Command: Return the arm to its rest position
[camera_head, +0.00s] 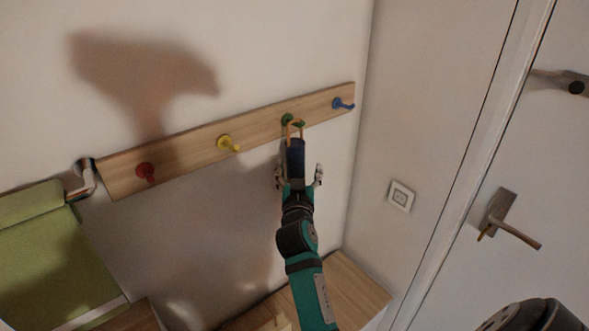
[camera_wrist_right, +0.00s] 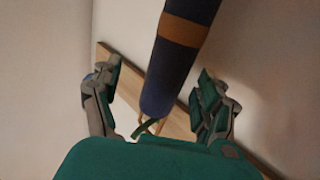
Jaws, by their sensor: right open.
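My right gripper (camera_head: 298,176) is open, in front of the wall rack at the right of centre. A dark blue cylinder-shaped object (camera_head: 295,152) with an orange-brown loop hangs at the green peg (camera_head: 288,120). In the right wrist view the dark blue object (camera_wrist_right: 178,75) has a brown band and lies between the spread fingers, with a visible gap on each side. Its lower part in the head view is hidden by my gripper. My left gripper is not in view.
The wooden rack (camera_head: 190,151) also bears a red peg (camera_head: 146,172), a yellow peg (camera_head: 229,144) and a blue peg (camera_head: 343,104). A green chair-like item (camera_head: 50,255) stands at left. A white door with a handle (camera_head: 512,232) is at right. A wooden surface (camera_head: 350,285) lies below.

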